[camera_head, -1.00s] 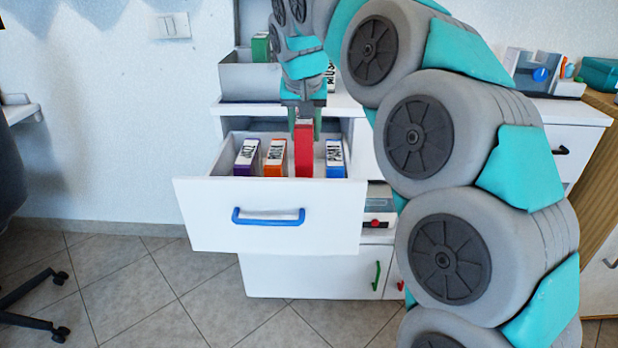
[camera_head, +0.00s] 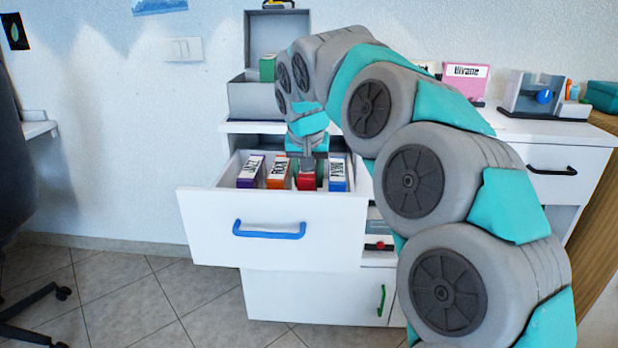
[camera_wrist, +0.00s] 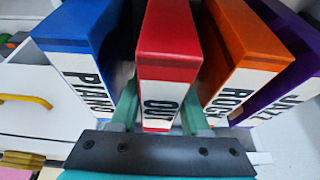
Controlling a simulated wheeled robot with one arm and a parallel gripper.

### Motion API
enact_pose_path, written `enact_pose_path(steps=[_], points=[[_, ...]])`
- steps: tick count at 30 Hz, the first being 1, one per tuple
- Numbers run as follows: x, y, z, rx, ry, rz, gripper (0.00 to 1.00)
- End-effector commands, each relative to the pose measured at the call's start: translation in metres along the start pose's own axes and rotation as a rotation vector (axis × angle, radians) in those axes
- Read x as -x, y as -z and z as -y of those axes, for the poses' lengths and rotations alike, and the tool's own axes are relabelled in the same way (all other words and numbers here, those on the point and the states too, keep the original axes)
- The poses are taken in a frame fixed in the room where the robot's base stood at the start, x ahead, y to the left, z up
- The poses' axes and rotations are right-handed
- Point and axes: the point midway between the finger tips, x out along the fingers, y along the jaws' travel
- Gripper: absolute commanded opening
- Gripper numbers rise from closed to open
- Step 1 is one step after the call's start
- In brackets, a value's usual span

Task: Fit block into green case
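A red block (camera_head: 307,180) stands in the open drawer, between an orange block (camera_head: 279,173) and a blue block (camera_head: 338,177). A purple block (camera_head: 250,173) stands left of the orange one. In the wrist view the red block (camera_wrist: 168,45) lies between my two green fingers, which appear to touch its sides; my gripper (camera_wrist: 160,100) looks shut on it. Its lower part is hidden in the drawer. In the head view my gripper hides part of its label. A green case-like object (camera_head: 267,68) sits in the open grey box above and behind the drawer.
The white drawer (camera_head: 270,255) is pulled out, with a blue handle (camera_head: 269,231). The grey box (camera_head: 255,100) stands on the cabinet top. A pink labelled case (camera_head: 465,85) stands at the right. Blue and orange blocks flank my fingers closely.

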Motion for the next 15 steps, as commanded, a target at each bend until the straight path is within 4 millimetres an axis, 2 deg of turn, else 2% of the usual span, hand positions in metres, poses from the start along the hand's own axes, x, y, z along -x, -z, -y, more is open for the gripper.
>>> enact_pose_path(steps=[10, 15], points=[[0.002, 0.001, 0.000, 0.001, 0.000, 0.000, 0.54], [0.017, 0.002, 0.000, -0.001, 0.000, -0.003, 0.54]])
